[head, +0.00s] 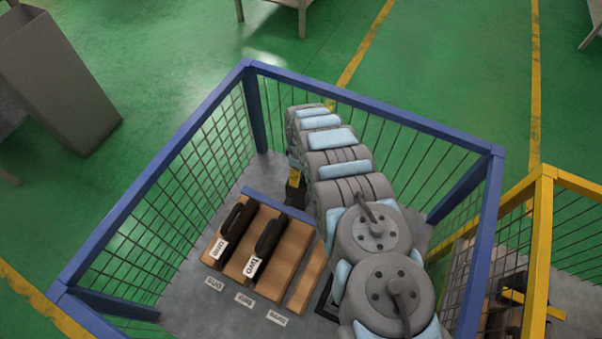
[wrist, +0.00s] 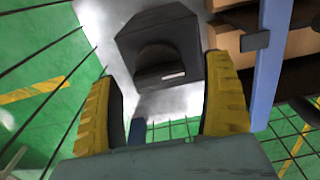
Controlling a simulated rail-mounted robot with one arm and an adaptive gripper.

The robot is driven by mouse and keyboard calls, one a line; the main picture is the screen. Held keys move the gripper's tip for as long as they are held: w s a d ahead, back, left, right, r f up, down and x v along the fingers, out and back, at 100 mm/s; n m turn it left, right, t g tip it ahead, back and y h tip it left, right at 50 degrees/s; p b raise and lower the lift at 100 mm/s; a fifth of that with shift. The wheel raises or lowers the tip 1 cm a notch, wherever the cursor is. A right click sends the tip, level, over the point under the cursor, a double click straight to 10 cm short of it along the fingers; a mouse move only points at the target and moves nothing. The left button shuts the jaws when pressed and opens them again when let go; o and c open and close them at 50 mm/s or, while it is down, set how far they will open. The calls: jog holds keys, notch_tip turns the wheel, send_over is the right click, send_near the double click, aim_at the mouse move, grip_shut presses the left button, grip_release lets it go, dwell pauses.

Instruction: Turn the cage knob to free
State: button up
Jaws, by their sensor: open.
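A dark block-shaped housing (wrist: 135,35) with a rounded dark knob (wrist: 157,58) on it shows in the wrist view, ahead of my gripper. A small pale mark or label (wrist: 173,76) sits at the knob's lower edge; I cannot read it. My gripper (wrist: 162,75) is open, with one yellow finger on each side of the knob in the picture. I cannot tell whether the fingers touch it. In the head view, part of my gripper (head: 294,180) shows inside the blue cage (head: 376,112), left of my arm; the knob is hidden there.
Wooden blocks with black handles, labelled one (head: 222,248) and two (head: 252,266), stand on the grey cage floor (head: 190,300). Blue rails and wire mesh close in around my arm. A yellow cage (head: 543,230) stands at right.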

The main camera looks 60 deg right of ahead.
jog(key=shift+f, duration=0.3)
jog(key=c, duration=1.2)
